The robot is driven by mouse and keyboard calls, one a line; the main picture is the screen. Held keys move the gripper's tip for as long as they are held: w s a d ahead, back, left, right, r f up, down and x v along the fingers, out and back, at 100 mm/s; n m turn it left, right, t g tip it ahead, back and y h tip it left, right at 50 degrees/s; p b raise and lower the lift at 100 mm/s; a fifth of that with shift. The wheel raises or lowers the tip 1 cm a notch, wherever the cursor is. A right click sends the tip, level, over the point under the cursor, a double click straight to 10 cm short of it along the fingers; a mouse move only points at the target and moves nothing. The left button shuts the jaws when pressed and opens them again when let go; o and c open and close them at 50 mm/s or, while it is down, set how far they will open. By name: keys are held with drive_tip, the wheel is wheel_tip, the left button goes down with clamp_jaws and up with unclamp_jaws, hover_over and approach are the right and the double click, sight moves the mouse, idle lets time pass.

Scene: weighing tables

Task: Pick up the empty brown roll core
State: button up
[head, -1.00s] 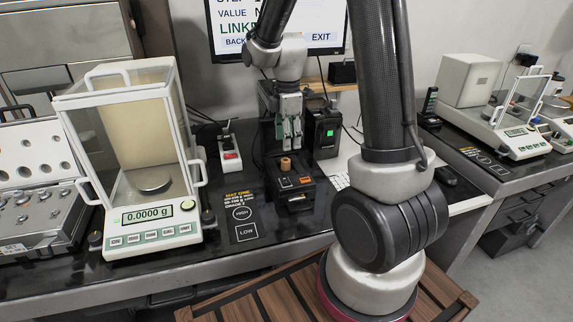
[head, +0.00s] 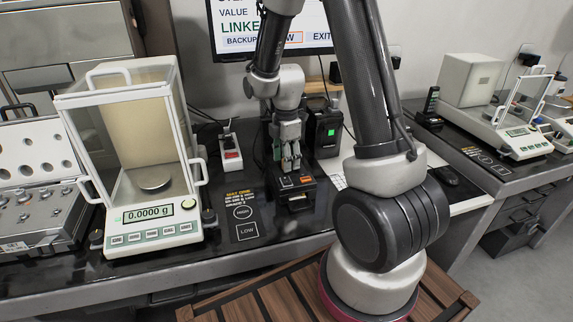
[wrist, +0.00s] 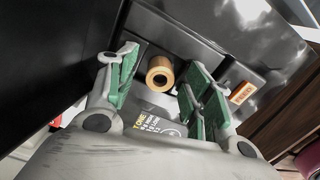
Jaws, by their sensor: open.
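The brown roll core (wrist: 159,77) shows in the wrist view as a short tan ring with a dark hole, on the small black printer (wrist: 190,48). My gripper (wrist: 163,61) is open, with green-padded fingers to the left and right of the core. The core appears between the fingers, and I cannot tell whether either touches it. In the head view my gripper (head: 290,160) points down over the printer (head: 298,200), and its fingers hide most or all of the core.
A glass-sided balance (head: 155,215) reading 0.0000 g stands to the left. A monitor (head: 300,35) is behind.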

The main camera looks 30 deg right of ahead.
drive_tip(key=c, duration=0.8)
drive_tip(key=shift+c, duration=0.2)
